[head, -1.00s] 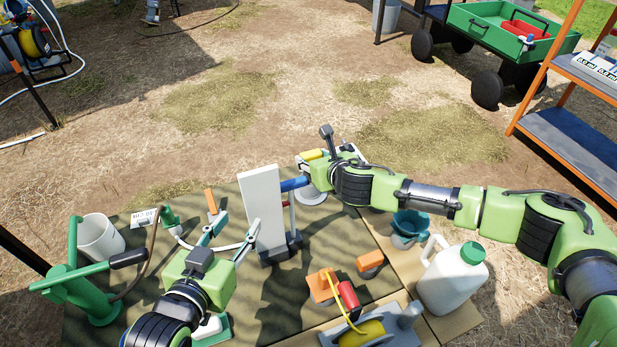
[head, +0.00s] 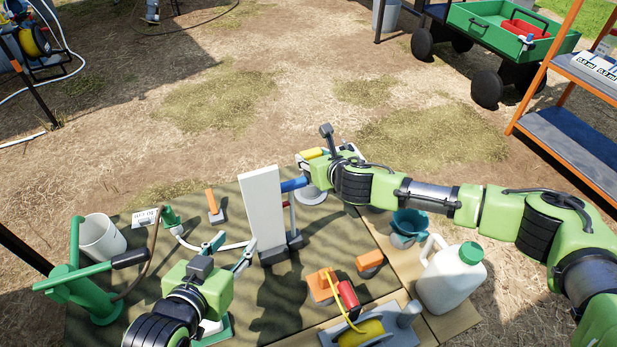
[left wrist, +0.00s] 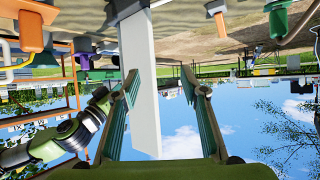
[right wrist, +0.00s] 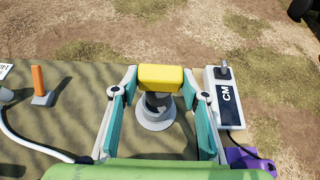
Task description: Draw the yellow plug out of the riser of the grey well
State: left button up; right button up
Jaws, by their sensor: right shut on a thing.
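The yellow plug (right wrist: 160,77) is between the fingers of my right gripper (right wrist: 160,88), which is shut on it. It also shows in the head view (head: 312,153). Below the plug are a dark part and the grey well's riser (right wrist: 155,118) with its round grey rim. I cannot tell how much of the plug is still inside the riser. My left gripper (head: 230,250) is open and empty, left of the upright white post (head: 262,205). In the left wrist view the post (left wrist: 140,80) appears beyond the open fingers.
A white CM meter (right wrist: 226,98) lies right of the well. The mat also holds a green hand pump (head: 88,290), a white bucket (head: 101,238), orange-handled tools and a yellow reel (head: 362,331). A white jug (head: 452,280) and teal funnel (head: 410,222) stand at right.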

pick_arm(q)
jog(key=shift+s+a+f+g+y+p, duration=0.15)
jog(key=shift+s+a+f+g, duration=0.1)
jog(key=shift+s+f+g, duration=0.3)
jog(key=shift+s+a+f+g+y+p, duration=0.15)
jog(key=shift+s+a+f+g, duration=0.15)
jog(key=shift+s+f, duration=0.45)
jog(key=shift+w, duration=0.1)
